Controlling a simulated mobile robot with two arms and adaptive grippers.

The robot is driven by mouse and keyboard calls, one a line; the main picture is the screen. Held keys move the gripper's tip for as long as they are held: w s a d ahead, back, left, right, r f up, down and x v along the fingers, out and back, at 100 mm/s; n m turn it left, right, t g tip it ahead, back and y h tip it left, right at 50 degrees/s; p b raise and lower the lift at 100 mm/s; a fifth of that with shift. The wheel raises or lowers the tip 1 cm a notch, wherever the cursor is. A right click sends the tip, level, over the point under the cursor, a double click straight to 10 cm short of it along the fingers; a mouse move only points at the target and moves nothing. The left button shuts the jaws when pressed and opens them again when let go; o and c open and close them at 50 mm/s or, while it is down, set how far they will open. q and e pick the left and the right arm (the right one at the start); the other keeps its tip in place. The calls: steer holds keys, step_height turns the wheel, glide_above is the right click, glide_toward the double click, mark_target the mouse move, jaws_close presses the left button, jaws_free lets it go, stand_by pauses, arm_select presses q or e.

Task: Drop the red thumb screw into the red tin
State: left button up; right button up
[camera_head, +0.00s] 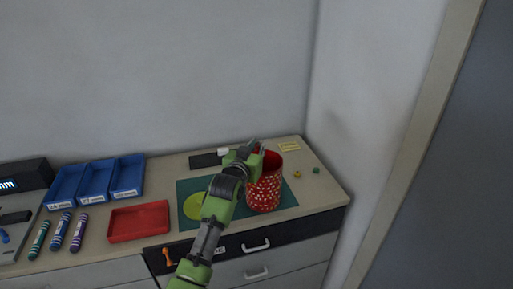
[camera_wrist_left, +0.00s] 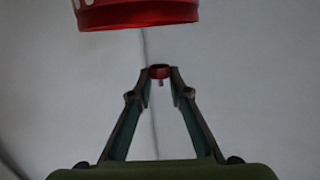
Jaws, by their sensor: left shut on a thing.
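The red tin (camera_head: 264,190) with white spots stands on a green mat at the right part of the counter. Its red rim (camera_wrist_left: 140,15) also shows at the top of the left wrist view. My left gripper (camera_head: 256,150) is over the tin's upper left rim in the head view. In the left wrist view my left gripper (camera_wrist_left: 160,78) is shut on the red thumb screw (camera_wrist_left: 160,71), held between the fingertips, with its small shank showing. The screw cannot be made out in the head view. My right gripper is not in view.
A red tray (camera_head: 138,222) and blue bins (camera_head: 95,182) stand to the left on the counter. A lime disc (camera_head: 194,206) lies on the green mat (camera_head: 286,199). Yellow (camera_head: 297,174) and green (camera_head: 316,170) small screws lie right of the tin. A wall is behind.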

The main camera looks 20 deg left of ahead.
arm_select(q)
step_height(320, 180, down, 5)
steer(key=b, duration=0.4)
steer(key=shift+w+r, duration=0.1)
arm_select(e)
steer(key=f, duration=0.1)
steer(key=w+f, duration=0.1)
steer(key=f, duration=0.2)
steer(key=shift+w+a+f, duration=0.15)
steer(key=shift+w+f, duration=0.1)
arm_select(q)
steer(key=o, duration=0.8)
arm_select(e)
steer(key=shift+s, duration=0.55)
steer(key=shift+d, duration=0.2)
arm_select(q)
steer(key=s+r, duration=0.1)
steer(key=s, duration=1.1)
steer(key=shift+r, duration=0.4)
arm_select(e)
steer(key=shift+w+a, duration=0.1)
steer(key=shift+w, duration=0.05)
arm_select(q)
steer(key=shift+w, duration=0.1)
